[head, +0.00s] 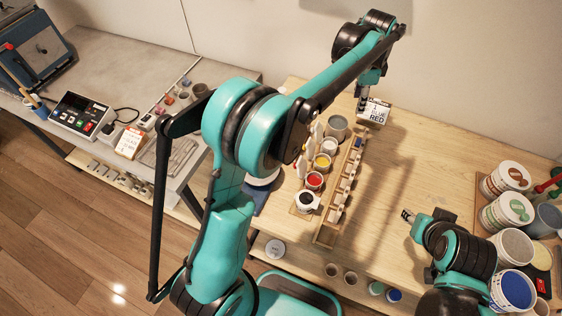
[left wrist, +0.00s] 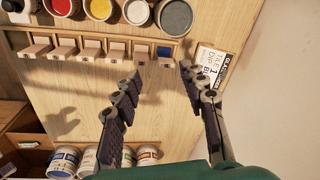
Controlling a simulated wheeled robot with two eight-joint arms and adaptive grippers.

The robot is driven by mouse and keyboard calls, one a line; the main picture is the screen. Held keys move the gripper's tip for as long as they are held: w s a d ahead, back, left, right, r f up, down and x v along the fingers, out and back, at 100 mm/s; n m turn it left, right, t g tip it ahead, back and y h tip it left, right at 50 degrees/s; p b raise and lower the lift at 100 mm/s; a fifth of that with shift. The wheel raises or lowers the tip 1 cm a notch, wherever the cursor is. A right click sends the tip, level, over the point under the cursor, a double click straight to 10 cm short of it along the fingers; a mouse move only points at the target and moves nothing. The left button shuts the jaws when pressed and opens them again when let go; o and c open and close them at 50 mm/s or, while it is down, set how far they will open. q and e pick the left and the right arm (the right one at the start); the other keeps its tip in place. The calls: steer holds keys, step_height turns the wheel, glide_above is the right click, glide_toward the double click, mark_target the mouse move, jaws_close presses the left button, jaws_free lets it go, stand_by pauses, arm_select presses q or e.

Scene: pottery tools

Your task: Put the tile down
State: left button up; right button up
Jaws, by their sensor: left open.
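A long wooden rack (head: 322,236) on the wooden table holds a row of several small tiles; it also runs along the upper part of the left wrist view (left wrist: 20,37). The tile with a blue end (left wrist: 164,52) sits in the rack's end slot, nearest the card. The other tiles show pale or plain tops. My left gripper (left wrist: 162,72) is open, its fingers apart with nothing between them, just beside the blue-ended tile. In the head view my left gripper (head: 362,103) is by the card. My right gripper (head: 408,216) is small at the right; its opening is unclear.
An instruction card (head: 375,111) stands behind the rack. Glaze cups, including a grey one (head: 337,126), a yellow one (head: 322,160) and a red one (head: 314,180), line the rack's left side. Tubs (head: 507,210) crowd the right. Table between rack and tubs is clear.

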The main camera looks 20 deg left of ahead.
arm_select(q)
steer(key=s+a+r+n+t, duration=0.2)
steer(key=s+a+r+n, duration=0.25)
steer(key=s, duration=0.45)
steer(key=s+a+f+n+t, duration=0.1)
steer(key=s+a+f+n, duration=0.1)
steer(key=s, duration=0.5)
steer(key=s+a+f+n+t, duration=0.1)
steer(key=s+a+f+n, duration=0.1)
steer(key=s, duration=0.5)
steer(key=s+a+f+n+t, duration=0.1)
steer(key=s+a+f+n, duration=0.1)
steer(key=s+a+n, duration=0.2)
steer(key=s+n, duration=0.1)
steer(key=s, duration=0.2)
steer(key=shift+s+a+f+t, duration=0.15)
steer(key=shift+t, duration=0.15)
step_height(320, 180, down, 11)
steer(key=b, duration=1.1)
